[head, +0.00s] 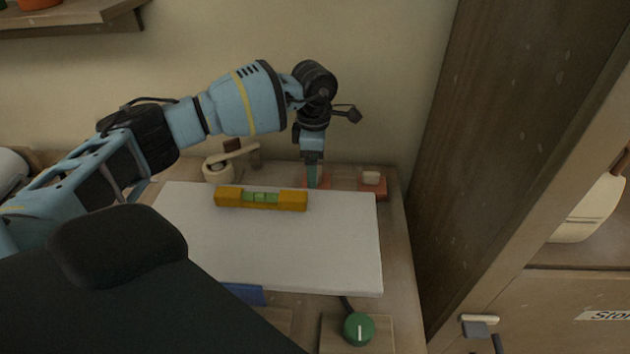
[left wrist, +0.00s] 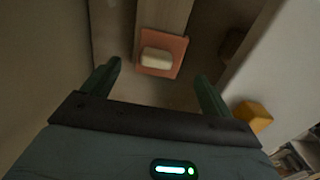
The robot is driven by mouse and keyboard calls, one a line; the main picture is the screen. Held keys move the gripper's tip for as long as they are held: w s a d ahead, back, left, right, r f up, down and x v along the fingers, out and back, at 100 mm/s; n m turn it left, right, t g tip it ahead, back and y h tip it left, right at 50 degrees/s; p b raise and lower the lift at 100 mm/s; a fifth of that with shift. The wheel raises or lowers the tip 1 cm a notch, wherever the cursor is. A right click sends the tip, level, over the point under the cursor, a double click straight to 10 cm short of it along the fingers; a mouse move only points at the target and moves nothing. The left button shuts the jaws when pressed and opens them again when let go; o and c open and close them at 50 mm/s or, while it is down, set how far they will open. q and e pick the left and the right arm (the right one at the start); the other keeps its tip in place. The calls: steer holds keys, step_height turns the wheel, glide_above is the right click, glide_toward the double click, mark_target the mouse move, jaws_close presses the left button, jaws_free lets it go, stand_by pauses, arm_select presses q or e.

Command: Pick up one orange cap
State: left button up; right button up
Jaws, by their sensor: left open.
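An orange-red square piece (head: 381,188) with a pale block on top lies at the back right of the bench, by the white board's corner. More orange-red (head: 322,174) shows behind my left gripper (head: 312,180), mostly hidden by it. In the left wrist view, an orange-red square (left wrist: 147,70) bearing a cream block (left wrist: 157,57) lies ahead, between the lines of the two fingers. My left gripper (left wrist: 158,80) is open, pointing down, with nothing between its fingers. I cannot tell which orange-red piece that view shows, or whether either is the cap. My right gripper is out of view.
A white board (head: 270,245) covers most of the bench, with a yellow level (head: 230,197) on it. A green knob (head: 359,329) is at the front. A tall wooden panel (head: 500,130) borders the right.

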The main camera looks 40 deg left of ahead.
mark_target(324, 181)
arm_select(q)
steer(key=shift+w+d+f, duration=0.1)
steer(key=shift+w+f, duration=0.05)
steer(key=shift+f, duration=1.55)
steer(key=c, duration=1.2)
